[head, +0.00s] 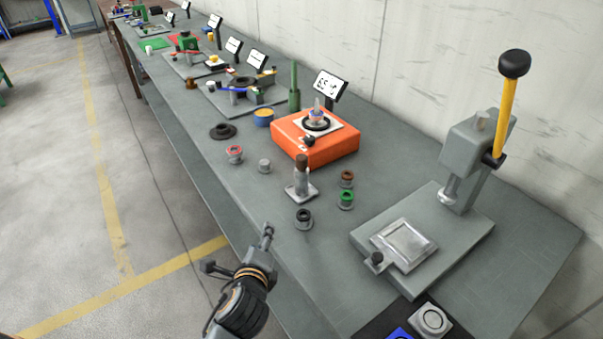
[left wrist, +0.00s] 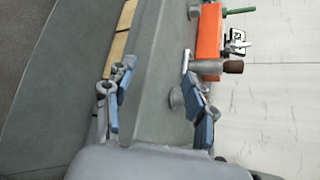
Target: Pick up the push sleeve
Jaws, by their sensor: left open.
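Several small flanged sleeves stand on the bench; I cannot tell which is the push sleeve. A grey one with a black top (head: 303,219) is nearest my left gripper (head: 239,250). Others are red-rimmed (head: 235,155), plain grey (head: 265,166), brown-topped (head: 346,179) and green-topped (head: 346,199). My left gripper is open and empty, near the bench's front edge, left of the black-topped sleeve. In the left wrist view, its fingers (left wrist: 160,95) are spread, with a grey sleeve (left wrist: 177,99) beside the right finger. My right gripper is not in view.
A grey post with a brown top (head: 301,180) stands on a square plate. Behind it is an orange hot plate (head: 315,147) with a display. A lever press (head: 465,160) stands at right. A flat dark ring (head: 222,131) lies farther back.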

